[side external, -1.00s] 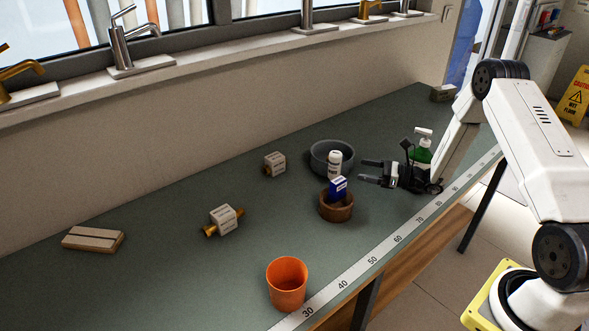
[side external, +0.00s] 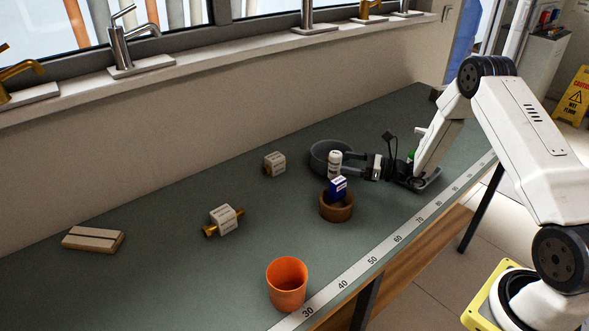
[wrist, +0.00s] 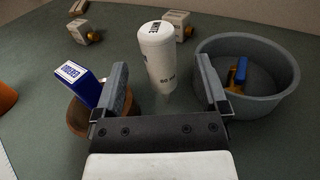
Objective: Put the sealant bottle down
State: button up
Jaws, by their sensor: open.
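In the wrist view the white bottle (wrist: 158,55) shows between my fingers, with a gap on each side. My gripper (wrist: 163,90) is open and holds nothing. In the side view my gripper (side external: 362,166) is low, just right of the bottle, its fingers partly hidden.
A grey bowl (wrist: 252,108) with a blue and brass item inside stands close to my right finger. A wooden bowl (side external: 336,211) holding a blue box (side external: 338,187) is close on the left. An orange cup (side external: 287,284) stands at the front. The bench's left middle is mostly clear.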

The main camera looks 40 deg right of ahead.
aim_at(335, 160)
jog(key=shift+x, duration=2.2)
jog(key=shift+a, duration=0.1)
grip_shut()
